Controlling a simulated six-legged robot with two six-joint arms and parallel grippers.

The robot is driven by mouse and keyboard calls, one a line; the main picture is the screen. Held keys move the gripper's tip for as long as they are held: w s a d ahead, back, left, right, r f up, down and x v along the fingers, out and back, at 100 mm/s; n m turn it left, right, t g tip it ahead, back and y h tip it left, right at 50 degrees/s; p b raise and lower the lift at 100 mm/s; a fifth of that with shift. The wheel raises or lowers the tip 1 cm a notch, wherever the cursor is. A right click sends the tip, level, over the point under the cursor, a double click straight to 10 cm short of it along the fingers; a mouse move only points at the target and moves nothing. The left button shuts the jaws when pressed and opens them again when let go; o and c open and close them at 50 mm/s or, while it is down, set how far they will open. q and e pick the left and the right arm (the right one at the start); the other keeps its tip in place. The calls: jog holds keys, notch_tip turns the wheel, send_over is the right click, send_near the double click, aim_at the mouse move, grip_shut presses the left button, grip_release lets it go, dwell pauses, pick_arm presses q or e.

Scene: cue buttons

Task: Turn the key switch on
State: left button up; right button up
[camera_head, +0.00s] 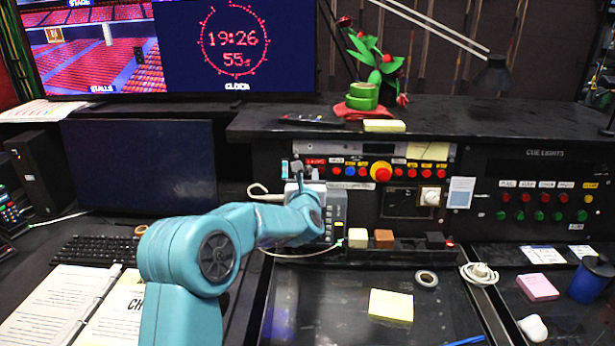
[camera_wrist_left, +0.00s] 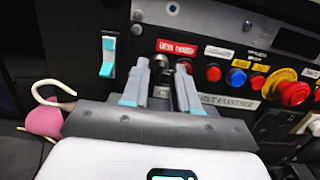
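In the head view my left gripper (camera_head: 297,168) is at the left end of the button panel and mostly covers the key switch. My right gripper is not in view.
A light-blue rocker switch (camera_wrist_left: 108,56) is left of the key switch. Right of it are a red button (camera_wrist_left: 213,74), a blue button (camera_wrist_left: 236,77) and a large red mushroom button (camera_wrist_left: 292,93). A telephone (camera_head: 334,205) stands below the panel in the head view.

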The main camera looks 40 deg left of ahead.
pick_arm(q)
grip_shut()
